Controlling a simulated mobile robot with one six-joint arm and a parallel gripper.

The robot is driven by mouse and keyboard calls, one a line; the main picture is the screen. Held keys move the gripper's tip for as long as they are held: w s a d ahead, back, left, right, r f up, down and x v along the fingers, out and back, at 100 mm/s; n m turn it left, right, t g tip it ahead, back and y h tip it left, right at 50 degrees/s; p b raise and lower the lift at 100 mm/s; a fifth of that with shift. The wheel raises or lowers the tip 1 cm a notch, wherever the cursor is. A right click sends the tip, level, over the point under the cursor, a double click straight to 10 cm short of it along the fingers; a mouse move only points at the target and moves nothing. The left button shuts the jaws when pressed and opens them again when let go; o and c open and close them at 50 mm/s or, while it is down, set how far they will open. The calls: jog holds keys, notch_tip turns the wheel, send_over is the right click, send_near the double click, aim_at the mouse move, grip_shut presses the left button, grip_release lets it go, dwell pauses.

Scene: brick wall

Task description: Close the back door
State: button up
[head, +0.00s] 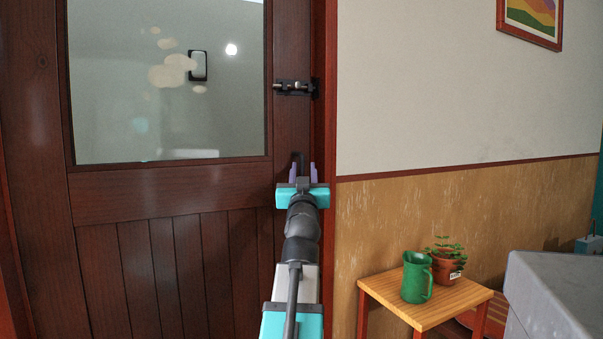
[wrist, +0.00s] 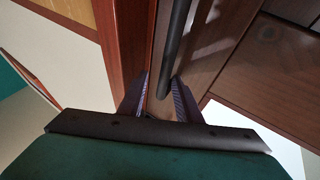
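The back door (head: 170,185), dark brown wood with a large glass pane, fills the left of the head view. Its right edge lies close along the red door frame (head: 327,120); I cannot tell whether it is fully flush. A black bar handle (wrist: 175,45) runs down the door in the wrist view. My gripper (head: 304,172) is at the door's right edge, below the latch. In the wrist view its two purple fingers (wrist: 160,82) are apart, with the handle's lower end between or just beyond them. Contact with the handle cannot be told.
A black bolt latch (head: 293,88) sits on the door edge above my gripper. A small wooden table (head: 440,312) with a green mug (head: 415,280) and a potted plant (head: 447,267) stands at lower right. A grey surface (head: 555,295) is at far right.

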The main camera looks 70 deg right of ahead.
jog(key=shift+a, duration=0.15)
jog(key=b+v, duration=1.2)
jog(key=v, duration=0.1)
jog(key=shift+s+a+b, duration=0.15)
jog(key=shift+b, duration=0.2)
dwell(1.1)
jog(key=shift+f, duration=0.1)
dwell(0.6)
